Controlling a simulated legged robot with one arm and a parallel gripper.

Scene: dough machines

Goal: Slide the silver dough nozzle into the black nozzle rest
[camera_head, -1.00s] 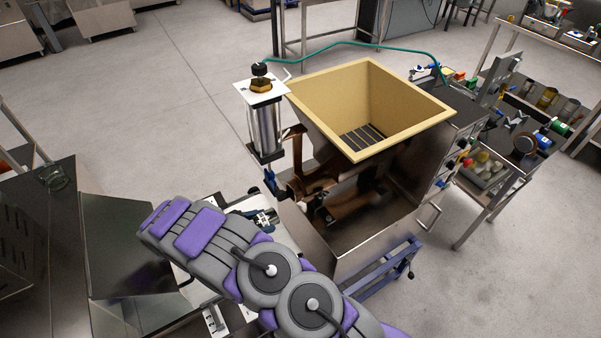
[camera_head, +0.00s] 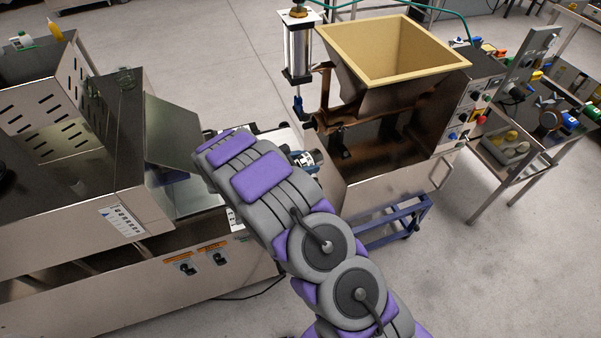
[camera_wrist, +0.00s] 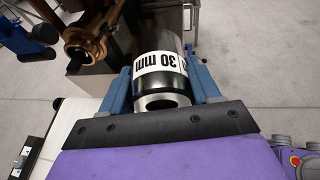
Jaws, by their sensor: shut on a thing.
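The silver dough nozzle (camera_wrist: 160,72) is a metal cylinder with a white band reading "30 mm". In the wrist view it sits between the blue fingers of my gripper (camera_wrist: 160,88), which is shut on it. Its open round end points toward the wrist camera. In the head view my gripper (camera_head: 302,160) shows only in part beyond my arm, in front of the hopper machine, and the nozzle is hard to make out there. I cannot make out the black nozzle rest in either view.
The dough machine has a yellow-lined hopper (camera_head: 395,50) and a bronze outlet (camera_head: 325,120), also seen in the wrist view (camera_wrist: 83,45). A steel machine (camera_head: 75,205) stands at left. A side table (camera_head: 515,160) with several parts stands at right. Grey floor is free at lower right.

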